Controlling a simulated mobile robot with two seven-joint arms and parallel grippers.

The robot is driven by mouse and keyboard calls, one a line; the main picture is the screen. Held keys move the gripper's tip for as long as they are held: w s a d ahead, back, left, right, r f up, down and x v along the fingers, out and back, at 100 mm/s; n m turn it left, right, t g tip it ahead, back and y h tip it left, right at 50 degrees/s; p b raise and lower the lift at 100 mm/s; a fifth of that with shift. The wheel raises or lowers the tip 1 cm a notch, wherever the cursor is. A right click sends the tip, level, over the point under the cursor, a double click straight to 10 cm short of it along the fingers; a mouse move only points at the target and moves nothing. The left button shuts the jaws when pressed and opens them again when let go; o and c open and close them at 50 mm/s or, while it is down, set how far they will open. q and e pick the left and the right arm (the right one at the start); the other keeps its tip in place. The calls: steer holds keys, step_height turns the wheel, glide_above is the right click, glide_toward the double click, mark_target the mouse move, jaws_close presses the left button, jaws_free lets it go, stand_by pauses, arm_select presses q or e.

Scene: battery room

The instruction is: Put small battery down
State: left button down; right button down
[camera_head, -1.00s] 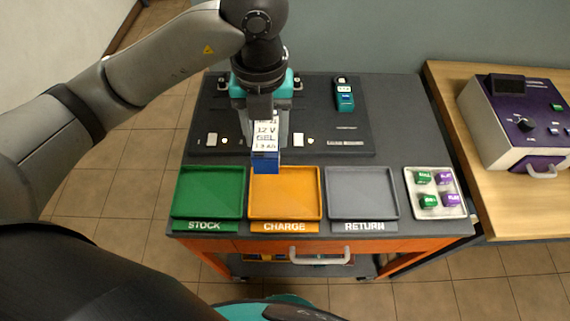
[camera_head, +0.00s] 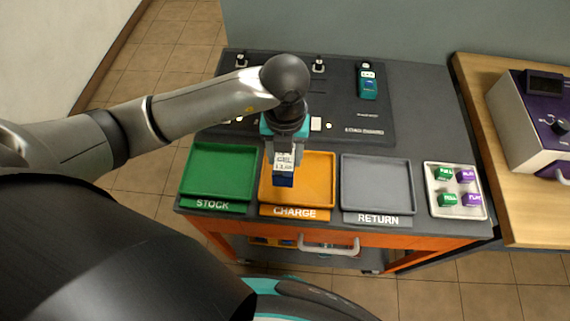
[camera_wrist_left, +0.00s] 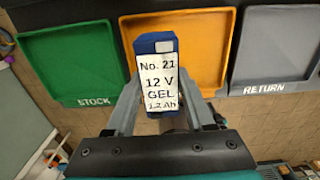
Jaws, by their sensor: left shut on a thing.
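The small battery (camera_head: 284,168) is blue with a white label. In the left wrist view the battery (camera_wrist_left: 158,80) reads "No. 21 12 V GEL 1.2 Ah". My left gripper (camera_head: 284,155) is shut on it and holds it upright over the left part of the orange CHARGE tray (camera_head: 312,180). I cannot tell how far its bottom is above the tray. The green STOCK tray (camera_head: 220,170) is to the left and the grey RETURN tray (camera_head: 376,185) to the right; both are empty. My right gripper is not in view.
A white tray (camera_head: 432,200) with several green and purple blocks stands at the right. A dark panel with a teal device (camera_head: 367,85) lies behind the trays. A purple and white machine (camera_head: 520,130) stands on a wooden table at the right.

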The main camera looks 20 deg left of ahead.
mark_target(285, 165)
arm_select(q)
steer(key=shift+f, duration=2.15)
steer(key=shift+f+b, duration=0.15)
steer(key=shift+b, duration=0.2)
steer(key=shift+c, duration=1.4)
jaws_free()
steer(key=shift+r, duration=0.3)
step_height(285, 165, up, 12)
steer(key=shift+f+p, duration=0.15)
steer(key=shift+p, duration=0.5)
